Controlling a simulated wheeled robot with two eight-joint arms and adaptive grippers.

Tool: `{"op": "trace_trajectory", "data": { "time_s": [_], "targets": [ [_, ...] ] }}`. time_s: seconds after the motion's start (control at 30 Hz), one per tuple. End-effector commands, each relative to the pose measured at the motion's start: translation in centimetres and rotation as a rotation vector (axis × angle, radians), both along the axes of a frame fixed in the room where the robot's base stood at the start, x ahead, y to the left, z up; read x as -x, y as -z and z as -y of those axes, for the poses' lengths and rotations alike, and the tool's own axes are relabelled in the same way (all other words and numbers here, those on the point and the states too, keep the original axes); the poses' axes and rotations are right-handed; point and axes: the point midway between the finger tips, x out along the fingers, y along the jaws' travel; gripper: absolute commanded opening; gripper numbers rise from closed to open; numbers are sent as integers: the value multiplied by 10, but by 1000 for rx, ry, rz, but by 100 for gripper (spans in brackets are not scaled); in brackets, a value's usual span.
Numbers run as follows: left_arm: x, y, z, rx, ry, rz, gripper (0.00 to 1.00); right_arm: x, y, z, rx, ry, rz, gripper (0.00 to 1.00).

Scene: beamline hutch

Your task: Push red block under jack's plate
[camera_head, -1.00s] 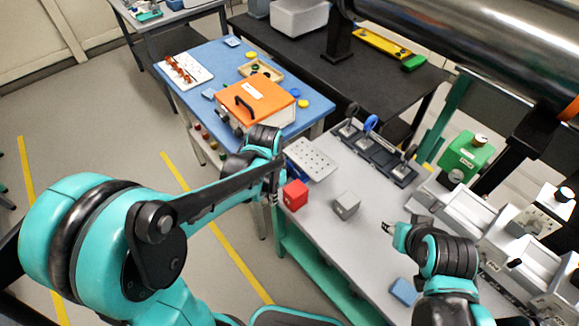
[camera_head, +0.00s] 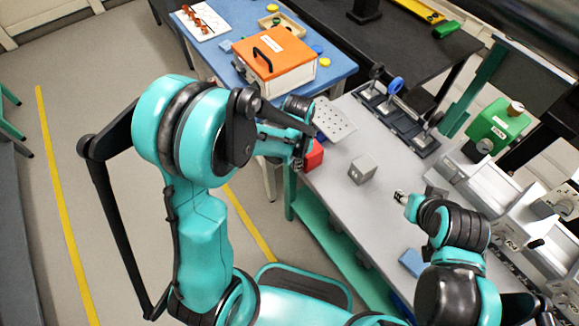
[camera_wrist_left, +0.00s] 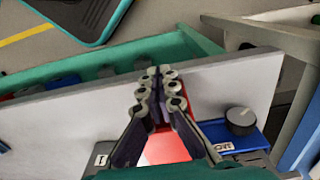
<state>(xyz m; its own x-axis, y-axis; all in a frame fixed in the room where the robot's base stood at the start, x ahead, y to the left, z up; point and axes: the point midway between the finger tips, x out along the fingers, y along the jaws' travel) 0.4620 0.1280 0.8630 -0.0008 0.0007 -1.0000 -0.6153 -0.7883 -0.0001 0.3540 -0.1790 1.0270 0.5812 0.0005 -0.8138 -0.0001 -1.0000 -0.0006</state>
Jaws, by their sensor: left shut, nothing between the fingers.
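The red block (camera_head: 315,155) sits on the grey table near its front left edge, partly hidden by my left gripper (camera_head: 301,160). The jack's perforated light plate (camera_head: 333,120) lies just beyond the block. In the left wrist view, the jack's blue base (camera_wrist_left: 250,140) with a black knob shows at the right. My left gripper (camera_wrist_left: 160,72) is shut and empty there, with the red block (camera_wrist_left: 165,148) visible behind its fingers. I cannot tell whether they touch. My right gripper (camera_head: 400,196) hangs over the table, right of the grey block; its fingers are too small to read.
A grey block (camera_head: 362,169) stands right of the red block. A dark rack with optic mounts (camera_head: 400,120) stands behind it. A blue block (camera_head: 412,262) lies near the front edge. An orange-lidded box (camera_head: 273,58) is on the blue table at the back.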

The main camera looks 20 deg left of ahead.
Motion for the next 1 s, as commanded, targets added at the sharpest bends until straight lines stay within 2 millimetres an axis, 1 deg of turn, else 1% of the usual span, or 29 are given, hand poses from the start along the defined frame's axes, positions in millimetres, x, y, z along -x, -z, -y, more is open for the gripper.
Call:
{"op": "trace_trajectory", "data": {
  "time_s": [0.47,0.57,0.7,0.8,0.9,1.0],
  "targets": [
    [-6,0,5,0,1,0,0,0,1,0,0,0,0,40],
    [-20,0,16,0,2,0,0,0,3,0,0,0,0,40],
    [-44,0,35,0,2,0,0,0,5,0,0,0,0,40],
    [-56,0,44,0,2,0,0,0,5,0,0,0,0,40],
    [-62,0,49,0,0,0,0,0,5,0,0,0,0,40],
    [-62,-1,49,0,0,0,0,0,5,0,0,0,0,40]
  ]
}}
